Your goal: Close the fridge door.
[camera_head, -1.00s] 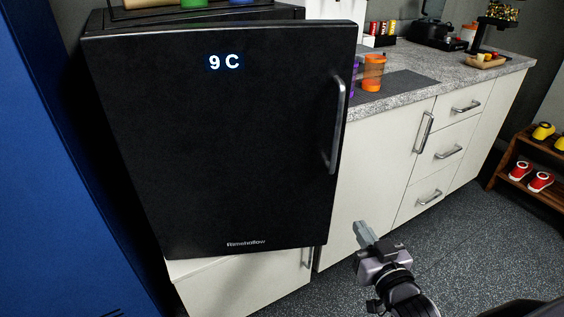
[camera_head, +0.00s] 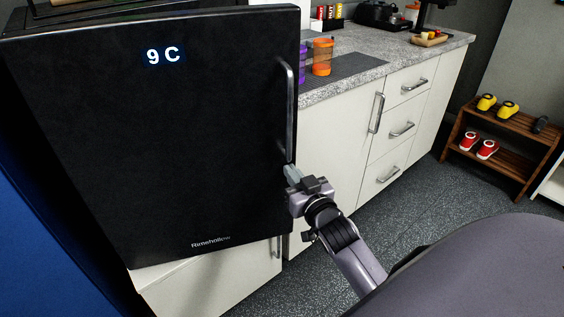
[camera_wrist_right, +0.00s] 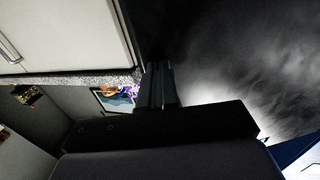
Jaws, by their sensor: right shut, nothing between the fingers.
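The black fridge door (camera_head: 165,130) fills the left of the head view, with a "9 C" display and a vertical metal handle (camera_head: 285,108) near its right edge. The door appears to stand slightly open, its front jutting forward of the body behind it. My right gripper (camera_head: 292,174) is shut and empty, at the door's lower right edge just below the handle. Whether it touches the door I cannot tell. In the right wrist view, the shut fingers (camera_wrist_right: 160,85) lie beside the dark door surface (camera_wrist_right: 235,65). My left gripper is out of view.
White cabinets (camera_head: 335,150) with drawers run to the right of the fridge under a speckled counter (camera_head: 440,50). Orange (camera_head: 322,57) and purple (camera_head: 303,63) shakers stand on it near the door. A wooden shoe rack (camera_head: 500,150) is at far right. Open floor lies in front.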

